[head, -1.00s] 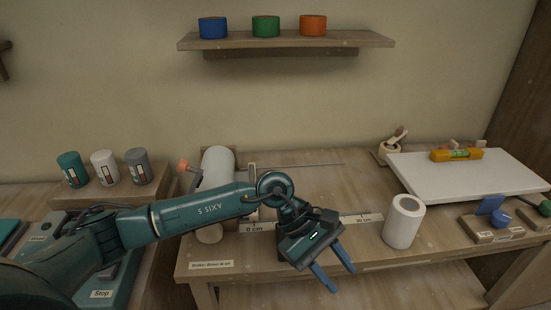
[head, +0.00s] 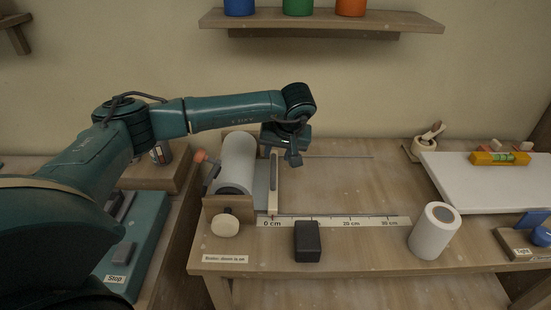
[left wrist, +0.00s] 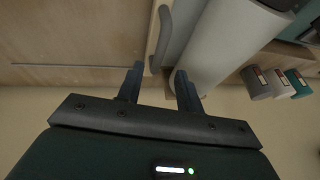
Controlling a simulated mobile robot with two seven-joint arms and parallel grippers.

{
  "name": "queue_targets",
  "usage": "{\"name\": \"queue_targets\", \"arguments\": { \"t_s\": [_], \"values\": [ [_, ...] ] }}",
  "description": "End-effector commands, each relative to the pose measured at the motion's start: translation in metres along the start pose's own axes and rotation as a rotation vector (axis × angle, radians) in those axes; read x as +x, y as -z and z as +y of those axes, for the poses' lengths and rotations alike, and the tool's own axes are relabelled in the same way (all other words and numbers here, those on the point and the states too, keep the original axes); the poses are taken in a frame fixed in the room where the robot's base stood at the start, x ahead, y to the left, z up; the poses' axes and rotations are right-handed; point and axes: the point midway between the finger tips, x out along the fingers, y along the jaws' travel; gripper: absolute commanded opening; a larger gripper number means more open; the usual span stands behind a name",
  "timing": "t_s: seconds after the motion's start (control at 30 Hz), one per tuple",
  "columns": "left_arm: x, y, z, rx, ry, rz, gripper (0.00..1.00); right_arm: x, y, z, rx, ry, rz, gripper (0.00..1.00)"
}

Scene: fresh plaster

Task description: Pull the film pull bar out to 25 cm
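The film roll (head: 236,162) lies in its wooden holder at the left of the bench. The pale wooden film pull bar (head: 273,190) stands beside it, its near end at the 0 cm mark of the ruler (head: 340,222). A short grey strip of film (head: 261,185) shows between them. My left gripper (head: 293,159) is above the far part of the bar, pointing down. In the left wrist view its two fingers (left wrist: 158,85) are apart, with the bar's curved grey handle (left wrist: 157,45) just ahead of the gap. Contact cannot be told. My right gripper is not in view.
A black block (head: 307,242) sits in front of the ruler. A white cylinder (head: 434,231) stands near the ruler's right end. A thin rod (head: 340,156) runs behind. A white board (head: 490,183) lies at the right. The bench between is clear.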

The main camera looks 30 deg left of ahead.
Motion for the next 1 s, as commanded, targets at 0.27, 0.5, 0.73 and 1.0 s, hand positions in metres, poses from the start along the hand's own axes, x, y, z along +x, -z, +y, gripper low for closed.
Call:
{"name": "queue_targets", "arguments": {
  "t_s": [0.27, 0.5, 0.73, 1.0],
  "values": [
    [0.043, -0.001, 0.001, 0.001, 0.000, -0.003, 0.36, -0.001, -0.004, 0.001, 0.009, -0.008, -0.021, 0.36],
    [0.053, -0.001, 0.001, 0.001, -0.002, 0.000, 0.36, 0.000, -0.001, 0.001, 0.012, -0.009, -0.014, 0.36],
    [0.053, -0.001, 0.001, 0.001, -0.002, -0.001, 0.33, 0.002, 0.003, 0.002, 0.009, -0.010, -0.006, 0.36],
    [0.053, -0.001, 0.001, 0.000, -0.002, -0.001, 0.11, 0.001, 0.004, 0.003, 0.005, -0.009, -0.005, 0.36]
  ]
}}
